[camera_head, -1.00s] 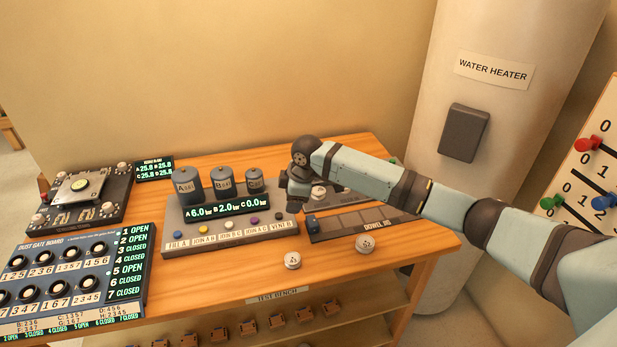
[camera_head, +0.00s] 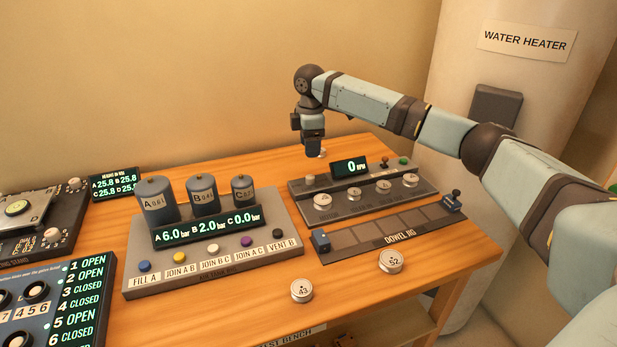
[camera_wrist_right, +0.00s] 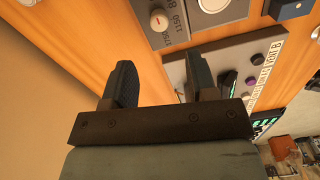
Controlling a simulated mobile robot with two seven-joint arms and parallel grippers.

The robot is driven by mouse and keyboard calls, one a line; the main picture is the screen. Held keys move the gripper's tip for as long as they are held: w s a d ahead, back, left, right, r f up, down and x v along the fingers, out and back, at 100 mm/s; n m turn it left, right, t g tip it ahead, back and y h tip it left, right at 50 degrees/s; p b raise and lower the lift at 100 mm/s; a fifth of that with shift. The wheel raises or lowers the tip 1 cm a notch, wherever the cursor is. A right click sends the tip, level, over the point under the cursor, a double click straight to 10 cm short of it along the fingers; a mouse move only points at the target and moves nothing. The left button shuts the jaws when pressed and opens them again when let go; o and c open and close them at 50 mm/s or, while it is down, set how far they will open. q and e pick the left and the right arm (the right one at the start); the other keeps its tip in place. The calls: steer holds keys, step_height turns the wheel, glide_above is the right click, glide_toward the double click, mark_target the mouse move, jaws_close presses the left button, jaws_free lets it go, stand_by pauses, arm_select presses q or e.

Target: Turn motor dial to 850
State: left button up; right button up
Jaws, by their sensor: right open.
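The motor panel (camera_head: 345,186) is a grey board at the back right of the bench, with a display (camera_head: 350,167) reading 0 RPM. A pale knob, apparently the motor dial (camera_head: 309,180), sits at its left end. In the right wrist view, the dial (camera_wrist_right: 158,20) is a white knob with a red mark on a plate with numbers, 1150 and 1750 among them. My right gripper (camera_head: 313,150) points down behind the panel's left end, apart from the dial. In the wrist view its fingers (camera_wrist_right: 160,78) are open and empty. My left gripper is out of view.
Several round weights sit on the motor panel. The dowel jig (camera_head: 385,232) lies in front, with loose discs 43 (camera_head: 301,291) and 52 (camera_head: 391,261) nearby. The tank rig (camera_head: 215,251) stands left. The water heater (camera_head: 470,50) rises behind the arm.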

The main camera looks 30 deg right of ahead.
mark_target(310, 176)
step_height(310, 176, down, 10)
steer(key=shift+r+b, duration=0.1)
steer(key=shift+b, duration=0.5)
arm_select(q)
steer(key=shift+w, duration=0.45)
arm_select(e)
steer(key=shift+c, duration=0.5)
